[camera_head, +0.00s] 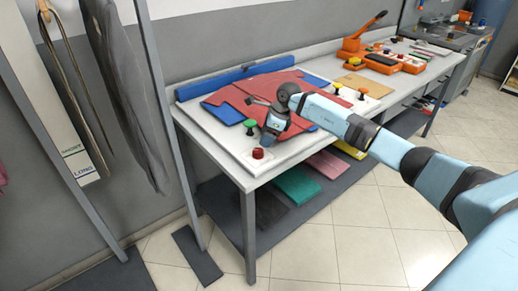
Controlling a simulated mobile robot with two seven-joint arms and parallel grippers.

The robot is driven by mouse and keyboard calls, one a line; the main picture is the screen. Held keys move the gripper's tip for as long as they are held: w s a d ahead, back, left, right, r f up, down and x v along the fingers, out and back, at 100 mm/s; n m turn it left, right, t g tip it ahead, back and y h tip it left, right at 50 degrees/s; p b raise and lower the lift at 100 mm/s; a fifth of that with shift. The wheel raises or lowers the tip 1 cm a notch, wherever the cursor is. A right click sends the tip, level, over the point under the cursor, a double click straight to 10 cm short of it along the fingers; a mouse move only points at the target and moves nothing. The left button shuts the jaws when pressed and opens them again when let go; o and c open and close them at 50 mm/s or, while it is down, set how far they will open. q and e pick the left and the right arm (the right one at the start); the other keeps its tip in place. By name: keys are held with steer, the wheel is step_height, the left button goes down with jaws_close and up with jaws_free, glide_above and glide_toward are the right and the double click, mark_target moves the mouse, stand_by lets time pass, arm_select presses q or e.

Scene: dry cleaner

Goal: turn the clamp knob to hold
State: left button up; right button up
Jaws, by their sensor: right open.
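My right gripper (263,120) reaches in from the right and hangs over the front left part of the white worktable (222,152), open and with nothing seen between its fingers. A red knob (258,153) sits at the table's front left corner, just below the gripper and apart from it. A green-topped knob (250,125) stands just left of the gripper. I cannot tell which is the clamp knob, nor read any marking for hold. My left gripper is not in view.
A red garment (240,93) lies over a blue board (224,113), with a blue bar (235,80) behind. An orange lever press (352,45) and orange boxes stand further back. A grey hanging garment (135,100) and posts are at left. The floor in front is clear.

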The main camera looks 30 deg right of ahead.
mark_target(258, 150)
steer(key=x, duration=0.7)
steer(key=c, duration=0.9)
